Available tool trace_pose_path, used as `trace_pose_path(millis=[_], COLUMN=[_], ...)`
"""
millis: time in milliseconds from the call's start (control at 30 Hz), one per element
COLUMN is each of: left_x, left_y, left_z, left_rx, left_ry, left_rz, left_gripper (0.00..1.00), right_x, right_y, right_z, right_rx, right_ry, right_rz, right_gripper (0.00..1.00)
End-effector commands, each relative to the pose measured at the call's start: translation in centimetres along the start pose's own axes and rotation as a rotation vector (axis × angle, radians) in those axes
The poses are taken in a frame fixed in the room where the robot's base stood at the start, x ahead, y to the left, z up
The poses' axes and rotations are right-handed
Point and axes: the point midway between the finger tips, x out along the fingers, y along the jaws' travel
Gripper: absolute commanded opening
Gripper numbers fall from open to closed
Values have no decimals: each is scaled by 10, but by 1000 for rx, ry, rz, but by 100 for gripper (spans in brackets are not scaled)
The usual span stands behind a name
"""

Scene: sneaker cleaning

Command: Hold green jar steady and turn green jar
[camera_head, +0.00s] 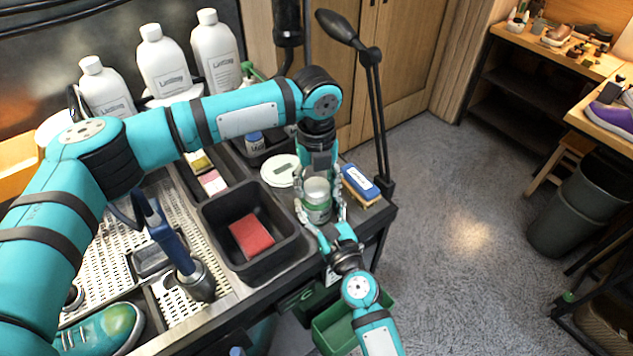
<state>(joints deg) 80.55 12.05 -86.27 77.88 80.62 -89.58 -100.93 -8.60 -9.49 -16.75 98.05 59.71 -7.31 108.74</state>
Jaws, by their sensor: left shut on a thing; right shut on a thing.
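The green jar (317,209) has a pale top and a green band on its body. It appears upright at the right edge of the workbench. My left gripper (319,188) comes down from above and is shut on the upper part of the jar, around its pale top. My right gripper (326,222) reaches in from the lower right and is shut on the jar's lower body. The fingers of both grippers hide parts of the jar, and I cannot tell whether its base touches the bench.
A black tray (215,215) with a red sponge (251,236) lies left of the jar. A white round lid (281,171) and a blue-and-white brush (360,184) are close by. White bottles (164,60) stand at the back. A green sneaker (103,328) sits front left.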

Motion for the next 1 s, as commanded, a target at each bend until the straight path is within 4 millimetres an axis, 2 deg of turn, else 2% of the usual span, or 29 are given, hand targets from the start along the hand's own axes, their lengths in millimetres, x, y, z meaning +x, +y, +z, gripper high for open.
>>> trace_pose_path(millis=[167,400,500,633,900,933,1000], left_x=[0,0,0,-1,-1,-1,-1], left_y=[-1,0,0,0,0,0,0], left_z=[0,-1,0,0,0,0,0], left_rx=[-141,-646,-795,-882,-888,-888,-887], left_ry=[1,3,2,1,0,0,0], left_rz=[-2,-1,-1,0,0,0,0], left_gripper=[12,12,12,12,12,54,63], right_x=[0,0,0,0,0,0,0], right_y=[0,0,0,0,0,0,0], right_z=[0,0,0,0,0,0,0], right_rx=[-1,-1,-1,-1,-1,-1,-1], right_ry=[0,0,0,0,0,0,0], right_rz=[0,0,0,1,1,1,1], right_gripper=[0,0,0,0,0,0,0])
